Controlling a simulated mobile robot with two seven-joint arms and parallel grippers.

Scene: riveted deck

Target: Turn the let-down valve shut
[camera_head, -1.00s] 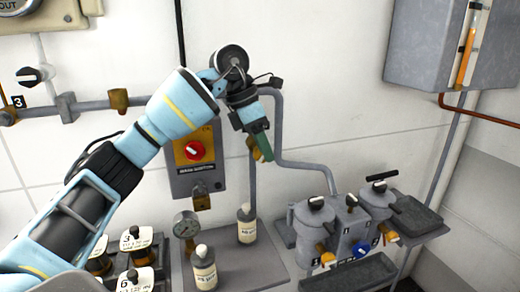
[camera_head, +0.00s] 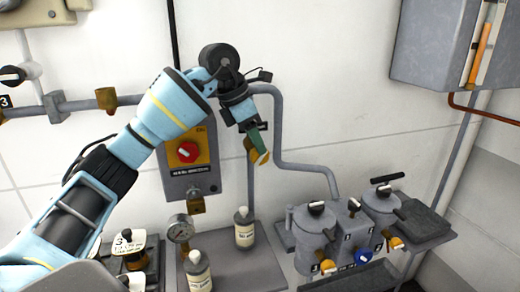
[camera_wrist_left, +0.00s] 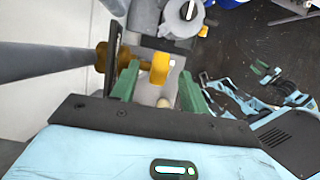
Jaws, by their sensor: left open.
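A brass-yellow valve (camera_head: 259,157) is on the grey vertical pipe, right at the tip of my left gripper (camera_head: 254,143). My right gripper is not in view.
A grey switch box with a red knob (camera_head: 187,152) is on the wall behind my arm. Lidded pots (camera_head: 315,228) with small handles are to the right. A wall cabinet (camera_head: 432,50) hangs at upper right.

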